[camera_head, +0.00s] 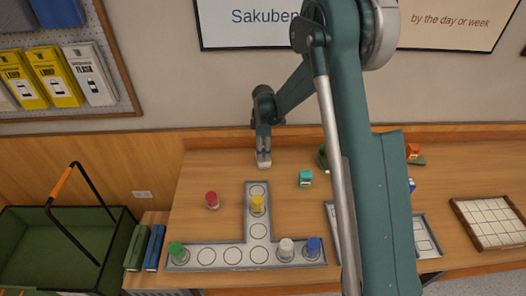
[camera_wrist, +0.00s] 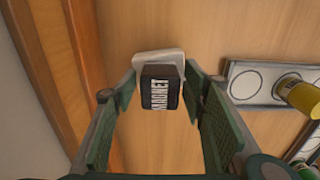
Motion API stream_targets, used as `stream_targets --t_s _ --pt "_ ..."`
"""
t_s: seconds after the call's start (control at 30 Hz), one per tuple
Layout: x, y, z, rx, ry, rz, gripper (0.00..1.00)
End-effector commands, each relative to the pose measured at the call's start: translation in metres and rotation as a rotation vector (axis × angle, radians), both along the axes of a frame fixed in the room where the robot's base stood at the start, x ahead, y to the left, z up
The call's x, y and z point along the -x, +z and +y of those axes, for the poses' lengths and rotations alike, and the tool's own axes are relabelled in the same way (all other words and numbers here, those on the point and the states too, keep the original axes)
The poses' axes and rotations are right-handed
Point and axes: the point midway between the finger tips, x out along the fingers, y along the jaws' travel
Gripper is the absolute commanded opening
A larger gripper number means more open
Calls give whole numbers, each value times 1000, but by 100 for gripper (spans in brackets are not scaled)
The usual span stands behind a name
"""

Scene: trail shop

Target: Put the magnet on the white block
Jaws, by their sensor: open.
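The magnet (camera_wrist: 161,90), a small black block with white lettering, is between my gripper's fingers in the wrist view. The white block (camera_wrist: 150,62) shows just beyond and under it, and the magnet appears to sit on it. The white block also shows in the head view (camera_head: 264,161), at the back of the wooden table. My gripper (camera_wrist: 157,84) is open, with a finger on each side of the magnet and gaps between. In the head view my gripper (camera_head: 263,142) is right above the white block; the magnet cannot be made out there.
A T-shaped tray (camera_head: 250,228) with circles holds a yellow (camera_head: 257,204), green, white and blue piece. A red piece (camera_head: 212,201) and a teal block (camera_head: 305,179) stand loose nearby. My arm hides part of the right side. A green basket (camera_head: 62,240) is at left.

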Motion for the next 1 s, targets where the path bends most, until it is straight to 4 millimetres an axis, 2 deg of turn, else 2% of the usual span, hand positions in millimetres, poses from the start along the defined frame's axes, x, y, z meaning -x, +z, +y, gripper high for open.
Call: stream_targets --t_s 0.27,0.7,1.0 --pt "0 25 0 0 0 0 42" --pt "0 93 0 0 0 0 42" --pt "0 119 0 0 0 0 42"
